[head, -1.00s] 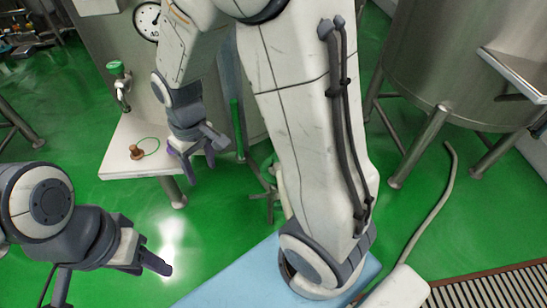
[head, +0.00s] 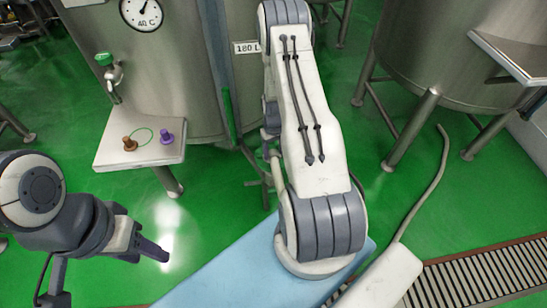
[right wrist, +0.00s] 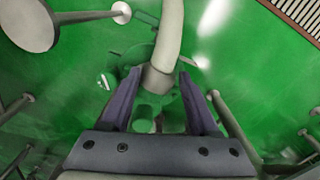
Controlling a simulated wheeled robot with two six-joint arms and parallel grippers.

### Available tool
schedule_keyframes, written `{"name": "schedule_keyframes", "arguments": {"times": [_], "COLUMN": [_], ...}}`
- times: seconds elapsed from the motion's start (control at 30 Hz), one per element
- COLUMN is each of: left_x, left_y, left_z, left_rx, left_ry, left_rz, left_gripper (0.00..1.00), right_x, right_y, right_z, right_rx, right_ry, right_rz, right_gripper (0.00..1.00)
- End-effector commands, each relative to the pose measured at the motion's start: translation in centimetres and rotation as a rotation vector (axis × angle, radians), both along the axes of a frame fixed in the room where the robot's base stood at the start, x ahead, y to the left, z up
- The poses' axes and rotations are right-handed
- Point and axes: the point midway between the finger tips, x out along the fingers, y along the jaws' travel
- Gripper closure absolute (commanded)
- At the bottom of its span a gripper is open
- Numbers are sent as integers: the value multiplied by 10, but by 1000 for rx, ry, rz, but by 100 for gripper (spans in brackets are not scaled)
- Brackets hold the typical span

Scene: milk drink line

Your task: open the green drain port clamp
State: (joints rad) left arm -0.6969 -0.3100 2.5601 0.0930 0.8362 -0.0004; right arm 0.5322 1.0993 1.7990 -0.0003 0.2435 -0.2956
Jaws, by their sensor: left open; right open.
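My right gripper (right wrist: 160,75) is open in the right wrist view. Its two dark purple fingers stand either side of the end of a pale curved pipe (right wrist: 168,45). Green rounded shapes (right wrist: 147,113) show between and beyond the fingers; I cannot tell which part is the drain port clamp. No closed grip on anything shows. In the head view my right arm covers its own gripper and most of the area under the tank (head: 190,70). My left gripper (head: 160,252) is open and empty over the floor at lower left.
A second tank (head: 440,50), a hose (head: 430,195) and a floor grate (head: 480,280) are at right.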

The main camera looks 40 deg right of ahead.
Motion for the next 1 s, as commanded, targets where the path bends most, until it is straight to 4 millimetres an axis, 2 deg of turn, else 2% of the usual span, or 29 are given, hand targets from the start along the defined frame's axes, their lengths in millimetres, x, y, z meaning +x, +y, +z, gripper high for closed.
{"name": "schedule_keyframes", "arguments": {"times": [0.1,0.3,0.63,0.7,0.8,1.0], "left_x": [0,0,0,0,0,0], "left_y": [0,0,0,0,0,0], "left_z": [3,4,4,4,4,4], "left_rx": [0,0,0,0,0,0], "left_ry": [0,0,0,0,0,0], "left_rz": [0,0,0,0,0,0], "left_gripper": [50,50,50,50,50,50], "right_x": [-1,0,0,0,0,0], "right_y": [1,0,0,0,0,0], "right_z": [-20,-39,-43,-43,-42,-42], "right_rx": [1,0,0,0,0,0], "right_ry": [2,1,-1,0,0,0], "right_rz": [0,0,0,0,0,0], "right_gripper": [39,39,39,66,100,100]}}
